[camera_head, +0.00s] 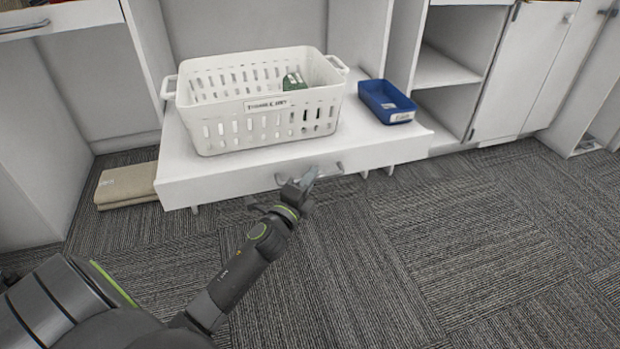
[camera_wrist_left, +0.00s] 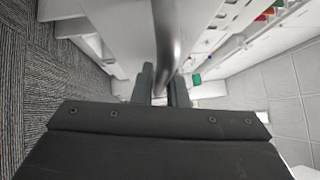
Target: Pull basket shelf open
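The basket shelf (camera_head: 390,148) is a white pull-out shelf that juts out from the cabinet. A metal bar handle (camera_head: 333,172) is on the shelf's front face. My left gripper (camera_head: 303,181) is at this handle. In the left wrist view, the handle bar (camera_wrist_left: 168,45) runs between the two fingers of my left gripper (camera_wrist_left: 160,85), which look closed around it. My right gripper is not in view.
A blue bin (camera_head: 386,101) stands on the shelf, right of the basket. A green item (camera_head: 293,82) is inside the basket. A folded beige item (camera_head: 126,186) lies on the carpet left of the shelf. The carpet (camera_head: 460,240) in front is clear at the right.

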